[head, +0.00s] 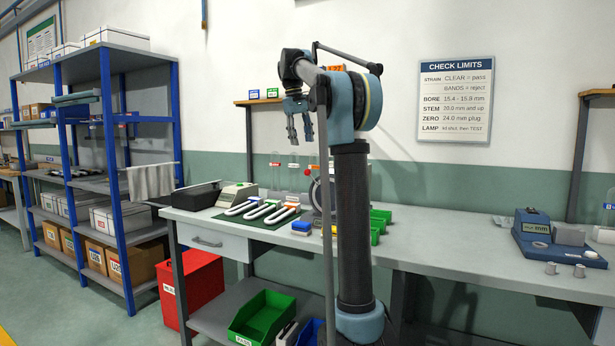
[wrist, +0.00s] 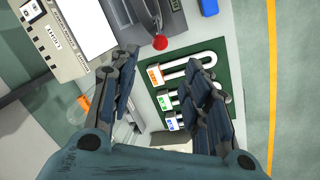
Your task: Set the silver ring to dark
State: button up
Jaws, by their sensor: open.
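I cannot make out a silver ring for certain in either view. A round-faced instrument (head: 314,196) stands on the bench, mostly hidden behind my arm in the head view. My gripper (head: 300,130) is open and empty, raised well above the bench. In the wrist view my gripper (wrist: 163,78) points down, its two dark fingers apart, with nothing between them. Below it there are white U-shaped tubes (wrist: 187,66) with coloured labels on a green mat (wrist: 228,75).
The bench (head: 430,236) has clear room to the right, up to a blue measuring device (head: 533,226). Green bins (head: 381,214) stand just right of my arm. A dark device with a red knob (wrist: 160,42) and a panel with a white screen (wrist: 87,25) show in the wrist view.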

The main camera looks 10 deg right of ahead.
aim_at(308, 171)
jog(key=d+f, duration=0.1)
jog(key=f, duration=0.8)
jog(key=w+d+f, duration=0.1)
jog(key=f, duration=0.4)
jog(key=shift+d, duration=0.3)
grip_shut()
